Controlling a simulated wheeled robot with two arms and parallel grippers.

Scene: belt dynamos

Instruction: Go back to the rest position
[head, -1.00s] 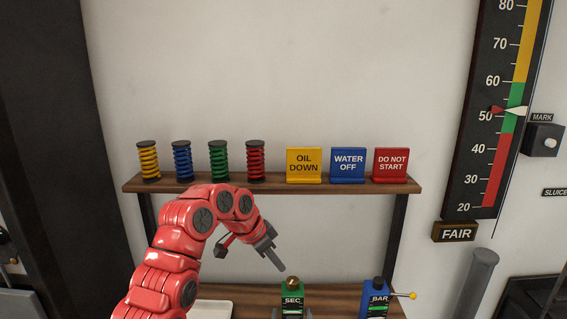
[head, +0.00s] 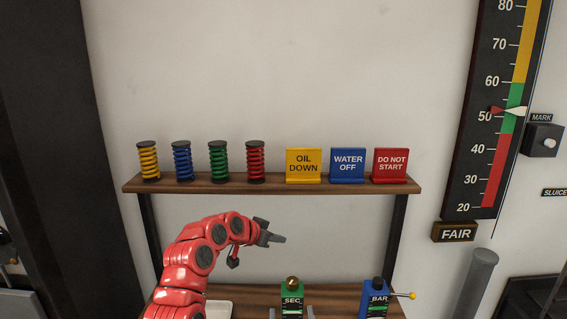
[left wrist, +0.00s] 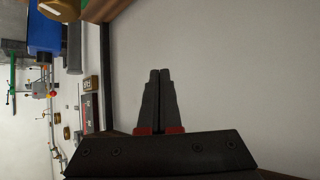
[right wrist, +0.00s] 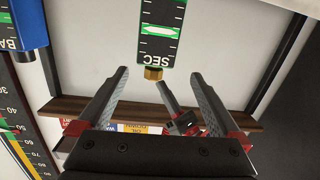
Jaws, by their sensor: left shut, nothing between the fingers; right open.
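My left gripper (head: 283,239) is shut and empty, held in the air below the shelf's front edge, up and left of the green SEC unit (head: 292,297). Its closed fingers also show in the left wrist view (left wrist: 159,95). My right gripper is open and empty in the right wrist view (right wrist: 158,74), with the SEC unit (right wrist: 160,35) and its brass top beyond the fingertips. In the head view only grey tips show on both sides of the SEC unit at the bottom edge. The left gripper also appears between the fingers in the right wrist view.
A blue BAR unit (head: 376,297) with a yellow-knobbed lever stands right of the SEC unit. The shelf (head: 270,188) carries several coloured coils and 3 signs. A white tray (head: 218,309) is partly behind my left arm. The wall above is clear.

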